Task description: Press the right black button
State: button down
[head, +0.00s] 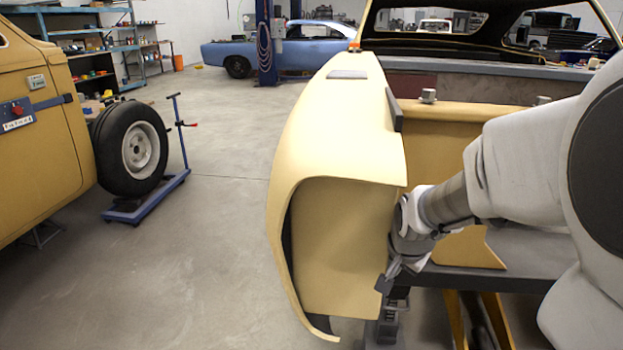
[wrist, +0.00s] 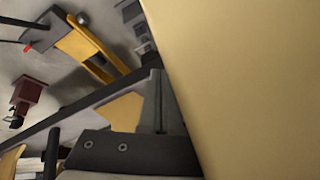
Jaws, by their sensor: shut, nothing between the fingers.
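I cannot make out a black button for certain in either view. My gripper (head: 386,280) is low in the middle of the head view, pointing down beside the open end of a cream car fender (head: 335,240). In the wrist view my gripper (wrist: 158,100) shows as two dark grey fingers, shut together with nothing between them. The cream panel (wrist: 235,80) fills the right side of that view, very close to the fingers; I cannot tell if they touch it. My arm hides part of the car body on the right.
A dark grey frame rail (head: 480,280) runs below my arm. At left are a yellow car body (head: 40,150) and a wheel (head: 135,150) on a blue stand (head: 150,200). A blue car (head: 290,50) stands at the back. The concrete floor (head: 190,260) between is clear.

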jog(key=w+d+f+m, duration=0.2)
jog(key=w+f+m, duration=0.15)
jog(key=f, duration=0.45)
jog(key=w+d+f+m+t+y, duration=0.1)
jog(key=w+d+f+m, duration=0.2)
jog(key=f, duration=0.5)
jog(key=w+d+f+m, duration=0.1)
jog(key=w+f+m, duration=0.35)
jog(key=f, duration=0.25)
jog(key=s+d+f+m+t+h, duration=0.1)
jog(key=s+f+m, duration=0.1)
jog(key=f+m, duration=0.7)
jog(key=s+d+f+m+t+h, duration=0.1)
jog(key=s+d+f+m, duration=0.1)
jog(key=f+m, duration=0.7)
notch_tip(320, 180, down, 6)
jog(key=shift+s+d+f+m, duration=0.1)
jog(key=shift+s+d+m, duration=0.2)
jog(key=shift+m, duration=0.1)
